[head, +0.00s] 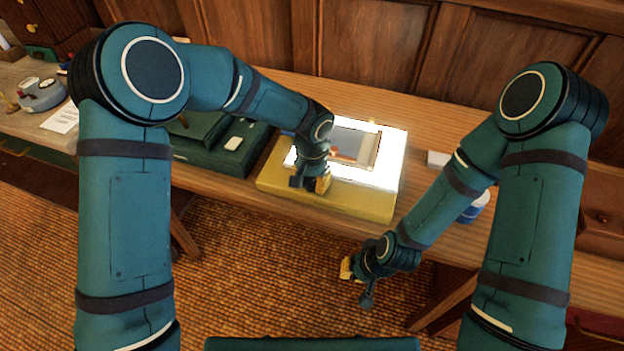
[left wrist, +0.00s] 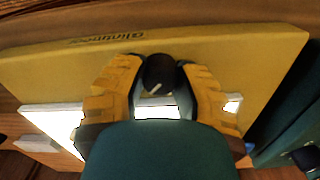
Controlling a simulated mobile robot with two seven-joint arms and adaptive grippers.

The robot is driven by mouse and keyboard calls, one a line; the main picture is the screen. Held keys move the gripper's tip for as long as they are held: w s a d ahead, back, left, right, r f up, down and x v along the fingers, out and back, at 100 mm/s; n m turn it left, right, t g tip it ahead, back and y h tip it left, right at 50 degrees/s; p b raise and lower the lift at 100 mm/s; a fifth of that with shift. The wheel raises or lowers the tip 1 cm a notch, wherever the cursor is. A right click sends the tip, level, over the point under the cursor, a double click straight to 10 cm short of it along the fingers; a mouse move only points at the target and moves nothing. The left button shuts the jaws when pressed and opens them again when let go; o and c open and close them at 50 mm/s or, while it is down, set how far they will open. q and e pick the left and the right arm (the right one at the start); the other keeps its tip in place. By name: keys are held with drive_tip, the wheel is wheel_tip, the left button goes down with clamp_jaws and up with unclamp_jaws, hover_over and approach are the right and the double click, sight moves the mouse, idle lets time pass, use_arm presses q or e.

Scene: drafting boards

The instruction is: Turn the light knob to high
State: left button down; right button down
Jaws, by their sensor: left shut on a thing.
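A yellow light box (head: 345,203) with a brightly glowing white top (head: 393,155) stands on the wooden desk. In the left wrist view its yellow front face (left wrist: 50,70) carries upside-down lettering. The dark round light knob (left wrist: 160,74) sits on that face and bears a short slanted pale mark; I cannot read any setting. My left gripper (head: 319,184) is at the front of the box, its yellow fingers (left wrist: 160,88) shut on the knob from both sides. In the head view the gripper hides the knob. My right gripper (head: 346,269) hangs in front of the desk, away from the box; its opening is unclear.
A framed picture (head: 352,146) lies on the lit top. A dark green case (head: 213,158) stands close to the left of the box. A white block (head: 438,159) and a blue-and-white container (head: 474,208) are to the right. Wood panelling (head: 370,42) closes off the back.

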sight(312, 182)
use_arm(q)
drive_tip(key=shift+m+p, duration=0.35)
drive_tip(key=shift+m, duration=1.15)
drive_tip(key=c, duration=0.6)
unclamp_jaws()
wheel_tip(312, 182, up, 12)
